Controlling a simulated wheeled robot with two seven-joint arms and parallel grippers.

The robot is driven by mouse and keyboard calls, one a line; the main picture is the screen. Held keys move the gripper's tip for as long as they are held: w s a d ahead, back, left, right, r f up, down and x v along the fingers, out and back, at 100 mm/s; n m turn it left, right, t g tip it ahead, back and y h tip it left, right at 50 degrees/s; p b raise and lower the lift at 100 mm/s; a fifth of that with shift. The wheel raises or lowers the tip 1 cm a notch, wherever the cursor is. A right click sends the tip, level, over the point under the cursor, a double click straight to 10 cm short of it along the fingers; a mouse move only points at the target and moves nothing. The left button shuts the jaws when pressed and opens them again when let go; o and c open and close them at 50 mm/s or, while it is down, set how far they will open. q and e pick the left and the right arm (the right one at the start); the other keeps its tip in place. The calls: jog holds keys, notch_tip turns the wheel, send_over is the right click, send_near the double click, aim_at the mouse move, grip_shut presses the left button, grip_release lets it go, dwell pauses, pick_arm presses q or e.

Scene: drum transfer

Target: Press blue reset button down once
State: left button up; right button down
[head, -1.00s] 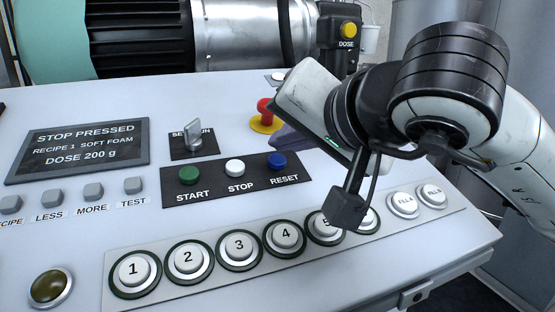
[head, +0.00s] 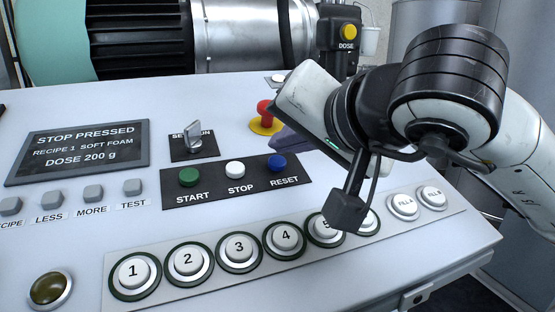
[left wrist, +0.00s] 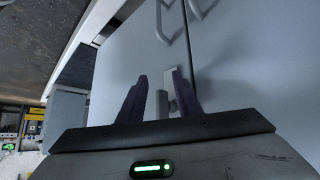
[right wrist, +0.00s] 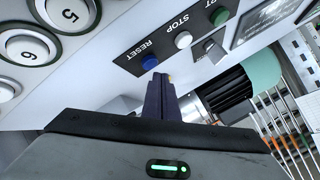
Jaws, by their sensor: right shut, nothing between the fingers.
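The blue reset button (head: 277,162) sits at the right end of a black strip on the sloping panel, above the word RESET. It looks raised. My right gripper (head: 278,136) is just behind and above it in the head view, its dark fingers partly hidden by my wrist. In the right wrist view the right gripper (right wrist: 158,78) is shut and empty, its tips close beside the blue button (right wrist: 150,62). I cannot tell whether they touch. My left gripper (left wrist: 160,85) is open and empty in front of grey cabinet doors, away from the panel top.
The green start button (head: 189,176) and white stop button (head: 235,168) share the strip. A red mushroom button (head: 266,112) on a yellow base stands behind. Numbered buttons (head: 238,246) line the front. The display (head: 77,150) reads STOP PRESSED. A selector knob (head: 194,136) stands up.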

dwell(0.5)
jog(key=shift+w+f+b, duration=0.15)
jog(key=shift+f+b, duration=0.25)
jog(key=shift+b, duration=0.2)
dwell(0.3)
jog(key=shift+w+a+f+b, duration=0.1)
jog(key=shift+w+f+b, duration=0.05)
jog(key=shift+f+b, duration=0.45)
dwell(0.3)
jog(key=shift+r, duration=0.7)
jog(key=shift+s+r+p, duration=0.25)
jog(key=shift+s+p, duration=0.05)
